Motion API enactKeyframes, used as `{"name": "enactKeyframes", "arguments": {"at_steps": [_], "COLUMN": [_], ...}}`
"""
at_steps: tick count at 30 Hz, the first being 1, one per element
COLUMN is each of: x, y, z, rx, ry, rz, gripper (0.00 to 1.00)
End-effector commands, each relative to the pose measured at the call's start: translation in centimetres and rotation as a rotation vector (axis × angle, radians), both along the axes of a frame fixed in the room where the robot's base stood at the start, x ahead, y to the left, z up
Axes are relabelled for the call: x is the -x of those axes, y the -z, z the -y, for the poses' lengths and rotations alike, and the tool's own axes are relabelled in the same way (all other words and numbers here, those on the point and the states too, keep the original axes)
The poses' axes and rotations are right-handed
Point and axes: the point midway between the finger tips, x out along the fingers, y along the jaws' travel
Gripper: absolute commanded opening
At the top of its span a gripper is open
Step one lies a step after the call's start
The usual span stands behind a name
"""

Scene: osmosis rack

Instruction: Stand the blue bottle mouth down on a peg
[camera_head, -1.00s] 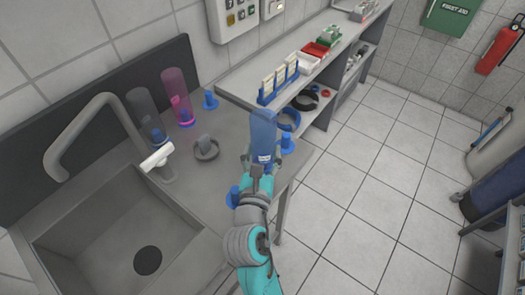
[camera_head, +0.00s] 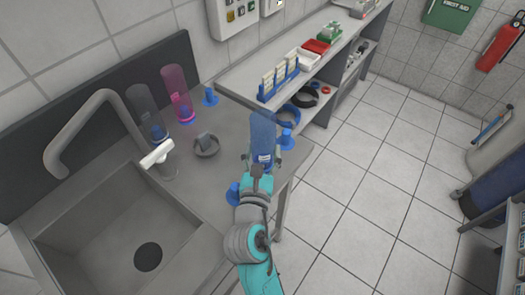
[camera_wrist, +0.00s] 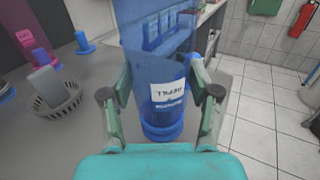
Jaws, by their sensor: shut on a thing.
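The blue bottle (camera_head: 263,128) is see-through and upright, with its white label (camera_wrist: 168,92) reading upside down, so its mouth points down. My gripper (camera_head: 259,163) is shut around its lower part. In the wrist view, the gripper (camera_wrist: 160,92) has one finger on each side of the bottle (camera_wrist: 150,45). A blue ring (camera_wrist: 162,131) shows at its lower end; I cannot tell whether a peg is inside it. One free blue peg (camera_head: 287,139) stands just right of the bottle, another (camera_head: 233,194) left of my wrist, and a third (camera_head: 210,97) near the back.
A pink bottle (camera_head: 175,88) and a clear grey bottle (camera_head: 146,108) stand on pegs at the back left. A grey basket (camera_head: 206,146) sits left of the held bottle. The sink (camera_head: 100,225) and tap (camera_head: 85,115) are left. A shelf with a blue rack (camera_head: 279,82) lies behind.

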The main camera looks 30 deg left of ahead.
Motion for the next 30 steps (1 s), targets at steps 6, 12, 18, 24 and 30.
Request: {"name": "enactKeyframes", "arguments": {"at_steps": [6,12,18,24,30], "x": [0.0,0.0,0.01,0.0,0.0], "y": [0.19,0.35,0.46,0.48,0.48], "z": [0.0,-0.01,-0.01,0.0,0.0], "rx": [0.0,-0.001,0.0,0.0,0.0], "ry": [0.0,0.0,0.0,0.0,0.0], "rz": [0.0,0.0,0.0,0.0,0.0], "gripper": [0.21,0.21,0.21,0.73,0.9]}}
